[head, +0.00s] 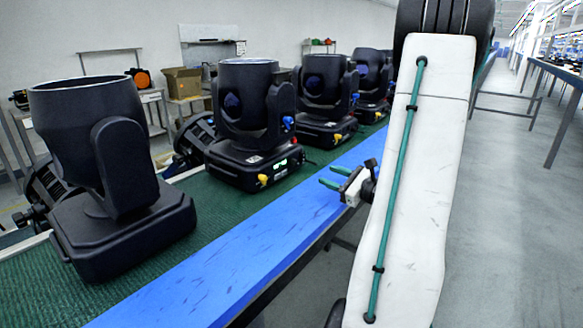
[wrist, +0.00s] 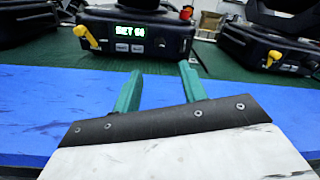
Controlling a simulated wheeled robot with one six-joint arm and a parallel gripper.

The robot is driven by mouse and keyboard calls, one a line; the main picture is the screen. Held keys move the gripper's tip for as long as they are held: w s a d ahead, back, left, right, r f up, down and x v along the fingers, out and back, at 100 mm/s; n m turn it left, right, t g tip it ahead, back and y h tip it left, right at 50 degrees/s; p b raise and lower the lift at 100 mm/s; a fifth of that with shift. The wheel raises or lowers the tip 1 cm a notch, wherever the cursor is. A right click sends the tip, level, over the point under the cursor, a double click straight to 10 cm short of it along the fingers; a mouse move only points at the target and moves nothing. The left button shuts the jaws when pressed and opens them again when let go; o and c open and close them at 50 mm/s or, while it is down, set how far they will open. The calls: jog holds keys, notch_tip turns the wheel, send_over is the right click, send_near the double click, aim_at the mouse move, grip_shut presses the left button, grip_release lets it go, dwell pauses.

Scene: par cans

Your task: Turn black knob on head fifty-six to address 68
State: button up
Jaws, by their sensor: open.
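A black moving-head light (head: 248,120) stands on the green mat, its base facing the aisle. In the wrist view its base (wrist: 110,47) shows a lit green display (wrist: 130,31) that seems to read "SET 60", with two small light buttons below. A black knob (wrist: 159,43) sits to the right of the buttons. A number fifty-six is not legible on any head. My gripper (head: 333,177), with green fingers, is open and empty over the blue strip. In the wrist view the gripper (wrist: 160,71) points at the base, short of the knob and apart from it.
A yellow plug (wrist: 86,34) sits left of the display and a red connector (wrist: 186,12) stands right of the knob. Other heads flank it on the green mat (head: 215,215). The blue strip (head: 240,255) along the bench front is clear.

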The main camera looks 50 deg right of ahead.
aim_at(297, 163)
jog(key=w, duration=1.1)
jog(key=shift+w+a, duration=0.2)
jog(key=shift+w, duration=0.15)
grip_shut()
